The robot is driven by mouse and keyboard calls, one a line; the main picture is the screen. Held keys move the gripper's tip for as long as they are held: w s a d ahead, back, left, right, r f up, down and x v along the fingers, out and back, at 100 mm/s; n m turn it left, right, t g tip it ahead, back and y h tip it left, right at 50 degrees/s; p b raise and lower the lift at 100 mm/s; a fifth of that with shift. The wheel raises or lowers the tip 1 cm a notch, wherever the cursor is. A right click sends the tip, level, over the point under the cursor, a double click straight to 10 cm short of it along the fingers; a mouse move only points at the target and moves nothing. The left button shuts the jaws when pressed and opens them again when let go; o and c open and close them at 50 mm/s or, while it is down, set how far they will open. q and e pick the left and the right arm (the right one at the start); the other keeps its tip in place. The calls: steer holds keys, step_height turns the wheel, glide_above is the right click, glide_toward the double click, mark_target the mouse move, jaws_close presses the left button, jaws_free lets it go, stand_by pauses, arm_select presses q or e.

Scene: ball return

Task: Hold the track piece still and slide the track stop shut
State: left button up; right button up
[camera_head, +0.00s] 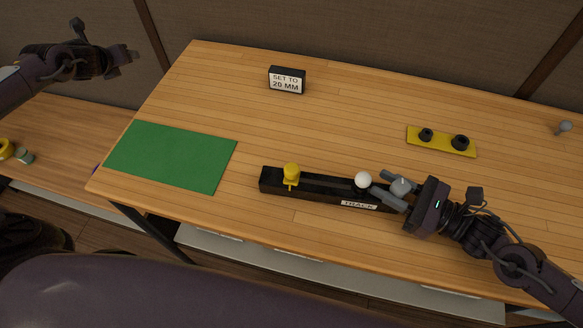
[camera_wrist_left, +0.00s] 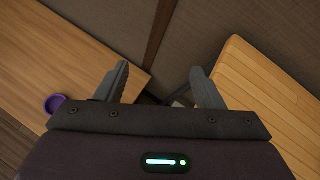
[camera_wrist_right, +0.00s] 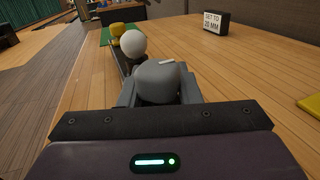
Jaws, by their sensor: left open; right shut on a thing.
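The black track piece (camera_head: 325,190), labelled TRACK, lies on the wooden table near its front edge. A yellow knobbed piece (camera_head: 291,174) stands on its left end; it also shows in the right wrist view (camera_wrist_right: 117,30). A white ball (camera_head: 363,180) sits on the track toward the right; it also shows in the right wrist view (camera_wrist_right: 132,44). My right gripper (camera_head: 390,188) is shut on a grey rounded knob (camera_wrist_right: 157,82) at the track's right end. I cannot tell which piece is the track stop. My left gripper (camera_head: 130,55) is open and empty, away at upper left.
A green mat (camera_head: 172,157) lies left of the track. A "SET TO 20 MM" sign (camera_head: 287,80) stands at the back. A yellow plate (camera_head: 441,141) with two black knobs lies at right, with a grey knobbed object (camera_head: 564,127) beyond. The table's middle is clear.

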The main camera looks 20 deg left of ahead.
arm_select(q)
steer(key=w+d+r+m+t+h, duration=0.1)
steer(key=w+d+r+m+t, duration=0.2)
steer(key=r, duration=0.5)
steer(key=w+d+r+m+g+h, duration=0.1)
steer(key=d+r+h, duration=0.1)
steer(key=d, duration=0.4)
steer(key=w+d+r+m+h, duration=0.1)
steer(key=d+r+m+h, duration=0.1)
steer(key=d, duration=0.4)
steer(key=s+d+f+m+g+h, duration=0.1)
steer(key=s+d+m+g+h, duration=0.2)
steer(key=d, duration=0.7)
steer(key=s+d+m+g+h, duration=0.15)
steer(key=d+m, duration=0.35)
steer(key=d, duration=0.5)
steer(key=m+g, duration=0.7)
steer(key=m, duration=0.4)
glide_toward(289, 167)
step_height(289, 167, down, 2)
steer(key=shift+h, duration=0.35)
steer(key=shift+x, duration=4.8)
steer(key=shift+d+r, duration=0.1)
steer(key=shift+d, duration=0.05)
steer(key=shift+c, duration=0.4)
